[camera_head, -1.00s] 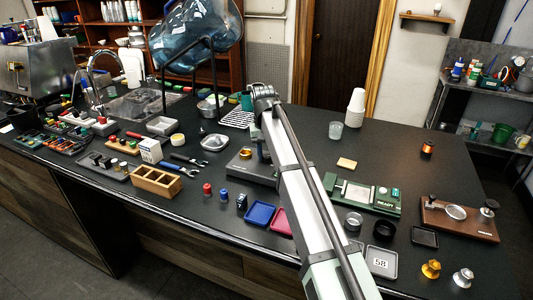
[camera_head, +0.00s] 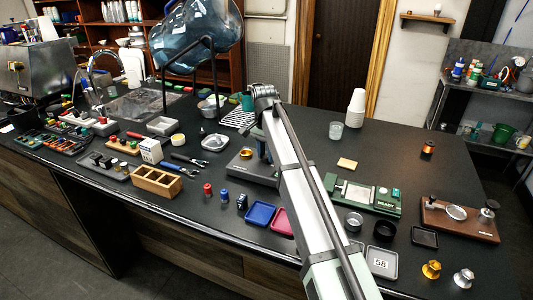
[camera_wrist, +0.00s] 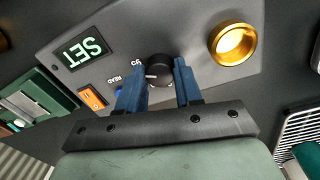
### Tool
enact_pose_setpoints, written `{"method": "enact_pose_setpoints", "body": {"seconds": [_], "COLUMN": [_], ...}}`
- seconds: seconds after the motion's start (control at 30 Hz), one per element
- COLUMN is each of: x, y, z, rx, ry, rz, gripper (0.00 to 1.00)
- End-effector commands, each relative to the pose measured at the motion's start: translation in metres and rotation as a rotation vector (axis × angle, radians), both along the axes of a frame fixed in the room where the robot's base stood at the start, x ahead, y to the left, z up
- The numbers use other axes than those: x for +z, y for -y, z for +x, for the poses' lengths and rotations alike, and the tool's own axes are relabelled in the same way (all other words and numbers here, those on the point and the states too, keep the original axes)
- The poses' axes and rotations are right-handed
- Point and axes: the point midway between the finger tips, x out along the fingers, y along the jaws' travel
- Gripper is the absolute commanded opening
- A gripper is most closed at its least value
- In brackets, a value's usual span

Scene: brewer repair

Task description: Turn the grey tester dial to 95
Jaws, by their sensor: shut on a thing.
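The grey tester (camera_head: 240,166) stands on the black counter, partly hidden behind my arm in the head view. In the wrist view its grey panel (camera_wrist: 190,22) carries a dark dial (camera_wrist: 159,68) with a pale pointer line directed to the left in the picture. Small markings, apparently ending in 95, sit just left of the dial. A display (camera_wrist: 87,47) reads SET in green. My gripper (camera_wrist: 159,78) has its blue fingers on either side of the dial and is shut on it. The dial is mostly hidden in the head view.
A gold ring (camera_wrist: 232,41) on the tester lies right of the dial, and an orange switch (camera_wrist: 92,98) lies left. A green device (camera_head: 365,195) reading READY stands to the right. Blue tray (camera_head: 260,213) and red tray lie in front.

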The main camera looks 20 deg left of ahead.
Motion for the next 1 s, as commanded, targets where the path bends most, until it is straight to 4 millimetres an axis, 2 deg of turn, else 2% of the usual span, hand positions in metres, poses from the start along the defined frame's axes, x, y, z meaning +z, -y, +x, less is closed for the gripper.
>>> {"method": "enact_pose_setpoints", "body": {"seconds": [0.6,0.63,0.87,1.0], "x": [0.0001,0.0001,0.0001,0.0], "y": [0.0,0.0,0.0,0.0], "z": [0.0004,0.0004,0.0003,0.0002], "rx": [-0.04,-0.04,-0.04,-0.039], "ry": [0.001,0.001,0.001,0.0], "rz": [0.0,0.0,0.0,0.0], "gripper": [0.04,0.37,0.59,0.6]}}
